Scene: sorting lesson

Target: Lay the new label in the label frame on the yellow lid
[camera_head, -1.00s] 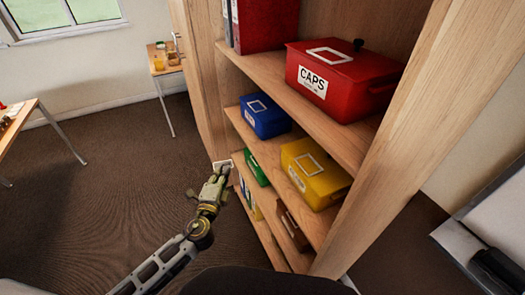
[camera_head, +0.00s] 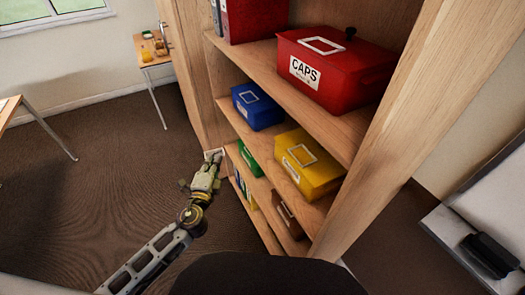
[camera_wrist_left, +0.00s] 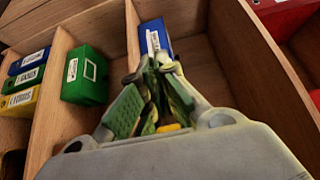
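The yellow box stands on a middle shelf in the head view, with its yellow lid (camera_head: 322,171) facing up. A white label frame (camera_head: 291,154) on the lid encloses plain yellow. My left gripper (camera_head: 212,163) is left of the yellow box, by the shelf's left front edge. Its fingers look closed on a small white label (camera_head: 213,153) at their tips. In the left wrist view my left gripper (camera_wrist_left: 160,65) has its fingers drawn together. The label cannot be made out there. My right gripper is out of view.
The wooden shelf unit holds a red CAPS box (camera_head: 335,80) above, a blue box (camera_head: 257,107) and a green box (camera_head: 249,160). The blue box (camera_wrist_left: 155,35) is beyond my fingertips in the wrist view. Open floor (camera_head: 80,210) lies to the left.

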